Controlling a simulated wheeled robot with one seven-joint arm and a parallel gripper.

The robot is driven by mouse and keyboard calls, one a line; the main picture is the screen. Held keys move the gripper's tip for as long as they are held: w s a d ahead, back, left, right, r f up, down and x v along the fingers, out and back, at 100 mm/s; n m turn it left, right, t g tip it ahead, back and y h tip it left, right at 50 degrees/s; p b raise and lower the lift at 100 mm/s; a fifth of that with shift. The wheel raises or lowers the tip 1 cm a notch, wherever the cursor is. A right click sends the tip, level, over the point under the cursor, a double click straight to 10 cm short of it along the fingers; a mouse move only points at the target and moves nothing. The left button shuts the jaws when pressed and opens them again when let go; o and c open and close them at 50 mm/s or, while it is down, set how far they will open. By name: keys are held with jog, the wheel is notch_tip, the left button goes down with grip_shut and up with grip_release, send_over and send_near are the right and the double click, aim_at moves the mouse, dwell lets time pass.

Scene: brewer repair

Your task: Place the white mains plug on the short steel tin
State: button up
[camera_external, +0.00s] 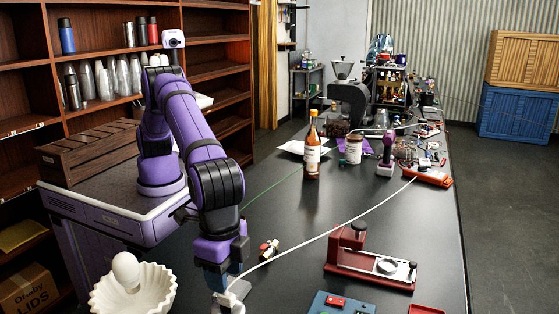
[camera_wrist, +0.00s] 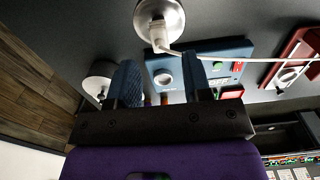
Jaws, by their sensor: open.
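My gripper (camera_external: 226,284) is low over the front of the dark table, and its blue fingers (camera_wrist: 160,68) stand apart in the wrist view. The white mains plug (camera_wrist: 158,33) shows just beyond the fingertips, with nothing gripped between them. It overlaps a round, shiny steel tin (camera_wrist: 160,12) at the top of the wrist view and appears to lie on its top; exact contact is hard to tell. A white cord (camera_external: 330,233) runs from the plug to the orange power strip (camera_external: 428,176). In the external view my gripper partly hides plug and tin.
A blue board (camera_wrist: 228,50) lies near the fingers. A red stand (camera_external: 365,262) is to the right. A white fluted bowl (camera_external: 133,294) is at front left. A small red and cream part (camera_external: 268,248) and an amber bottle (camera_external: 312,150) stand further back. The table's middle is mostly clear.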

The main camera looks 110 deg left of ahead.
aim_at(227, 295)
jog(key=a+r, duration=0.8)
jog(key=r, duration=0.5)
jog(key=s+a+r+t, duration=0.1)
jog(key=s+a+r, duration=0.2)
jog(key=a+r, duration=0.35)
jog(key=s+a+r+t, duration=0.1)
jog(key=s+a+r, duration=0.25)
jog(key=a, duration=0.65)
jog(key=s+a+r+t, duration=0.1)
jog(key=s+a+r, duration=0.3)
jog(key=s+a, duration=0.9)
jog(key=s+a+f, duration=0.3)
jog(key=s+a, duration=0.1)
jog(key=s, duration=0.3)
jog(key=s+a+f+t, duration=0.1)
jog(key=s+a+f, duration=0.2)
jog(key=s, duration=0.5)
jog(key=s+a+f+t, duration=0.1)
jog(key=s+a+f, duration=0.2)
jog(key=s+a, duration=0.2)
jog(key=s, duration=0.2)
jog(key=shift+s+a, duration=0.35)
jog(key=shift+s, duration=0.05)
